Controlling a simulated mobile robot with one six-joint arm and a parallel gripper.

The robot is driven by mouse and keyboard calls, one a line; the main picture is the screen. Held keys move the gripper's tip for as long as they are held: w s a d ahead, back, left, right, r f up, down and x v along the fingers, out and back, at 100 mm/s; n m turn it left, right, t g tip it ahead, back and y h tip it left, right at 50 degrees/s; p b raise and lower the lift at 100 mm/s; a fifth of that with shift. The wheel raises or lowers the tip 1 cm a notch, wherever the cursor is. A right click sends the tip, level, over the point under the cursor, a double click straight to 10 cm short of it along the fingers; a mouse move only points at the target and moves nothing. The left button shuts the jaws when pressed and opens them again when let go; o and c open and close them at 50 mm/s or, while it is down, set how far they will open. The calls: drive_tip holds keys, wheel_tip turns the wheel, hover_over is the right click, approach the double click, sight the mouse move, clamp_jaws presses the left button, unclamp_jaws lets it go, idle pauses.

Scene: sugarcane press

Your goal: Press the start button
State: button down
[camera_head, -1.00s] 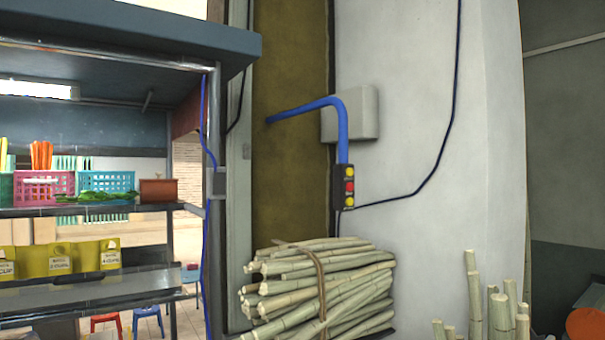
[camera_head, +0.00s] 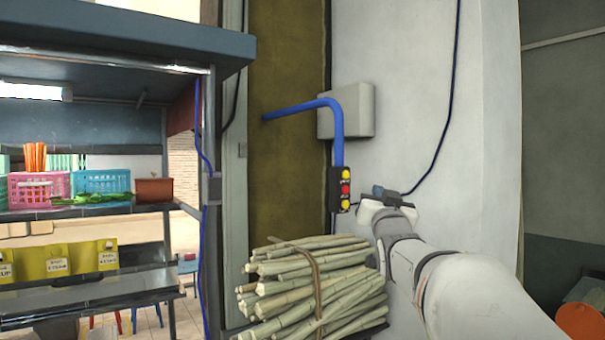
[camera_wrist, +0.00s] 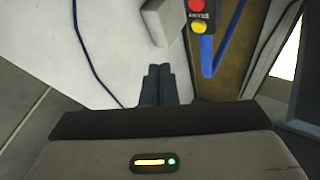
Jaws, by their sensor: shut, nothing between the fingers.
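A dark button box (camera_head: 346,189) hangs at the lower end of a blue pipe in front of the wall. It has a yellow button (camera_head: 345,175) at the top, a red button (camera_head: 346,189) in the middle and another yellow button (camera_head: 345,205) at the bottom. The labels are too small to read. In the wrist view the box (camera_wrist: 187,20) is cut off by the top edge, showing a red and a yellow button. My gripper (camera_wrist: 158,72) is shut and empty, below and left of the box there. In the head view my gripper (camera_head: 377,190) is just right of the box.
A tied bundle of sugarcane (camera_head: 310,285) lies below the box. A grey wall box (camera_head: 352,110) is behind the blue pipe (camera_head: 337,130). A stall with shelves and baskets (camera_head: 102,182) stands at the left. A dark cable (camera_head: 450,110) runs down the wall.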

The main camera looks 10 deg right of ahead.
sight(346, 175)
drive_tip(key=r, duration=0.1)
drive_tip(key=d+r+t, duration=0.1)
drive_tip(key=r, duration=0.1)
drive_tip(key=shift+s, duration=0.15)
drive_tip(key=w+a+p, duration=0.3)
drive_tip(key=w+p, duration=0.1)
drive_tip(key=w, duration=0.4)
drive_tip(key=shift+w, duration=0.15)
drive_tip(key=shift+w+a+f, duration=0.1)
drive_tip(key=shift+f, duration=0.05)
idle(1.9)
drive_tip(key=shift+w+a+b, duration=0.1)
drive_tip(key=shift+w+b, duration=0.2)
drive_tip(key=shift+b, duration=0.1)
